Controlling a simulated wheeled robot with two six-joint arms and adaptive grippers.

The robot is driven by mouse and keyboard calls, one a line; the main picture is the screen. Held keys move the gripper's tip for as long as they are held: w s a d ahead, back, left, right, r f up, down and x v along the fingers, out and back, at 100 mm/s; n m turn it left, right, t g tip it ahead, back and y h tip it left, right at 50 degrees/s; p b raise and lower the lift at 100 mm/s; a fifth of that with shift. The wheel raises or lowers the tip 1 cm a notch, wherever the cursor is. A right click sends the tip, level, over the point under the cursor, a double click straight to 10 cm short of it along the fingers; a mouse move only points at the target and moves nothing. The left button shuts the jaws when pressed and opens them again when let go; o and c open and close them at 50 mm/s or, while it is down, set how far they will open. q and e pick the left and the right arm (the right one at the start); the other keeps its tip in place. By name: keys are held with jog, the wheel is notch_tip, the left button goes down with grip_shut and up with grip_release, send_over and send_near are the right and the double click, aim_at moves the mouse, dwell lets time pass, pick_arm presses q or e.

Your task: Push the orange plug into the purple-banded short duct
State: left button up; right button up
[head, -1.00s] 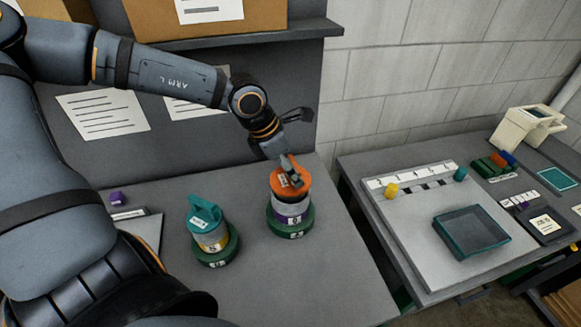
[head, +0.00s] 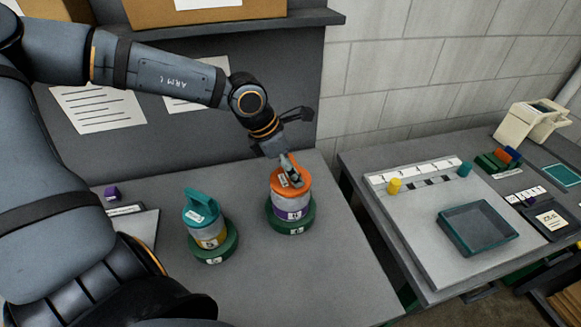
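The orange plug (head: 281,188) sits at the top of the purple-banded short duct (head: 293,205), which stands upright on a green round base (head: 291,224). I cannot tell how deep the plug sits in the duct. My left gripper (head: 292,173) is directly above the plug, its fingers pointing down at the plug's top. The fingers overlap the plug's handle, and whether they grip it is too small to tell. My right gripper is not in view.
A yellow-banded duct (head: 209,237) with a teal plug (head: 202,206) stands to the left on another green base (head: 231,245). A purple block (head: 112,194) lies at the far left. A side table at right holds a teal tray (head: 478,229). The bench front is clear.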

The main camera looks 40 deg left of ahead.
pick_arm(q)
jog(key=shift+f, duration=0.25)
jog(key=o, duration=1.9)
notch_tip(320, 180, up, 10)
jog(key=shift+r, duration=0.1)
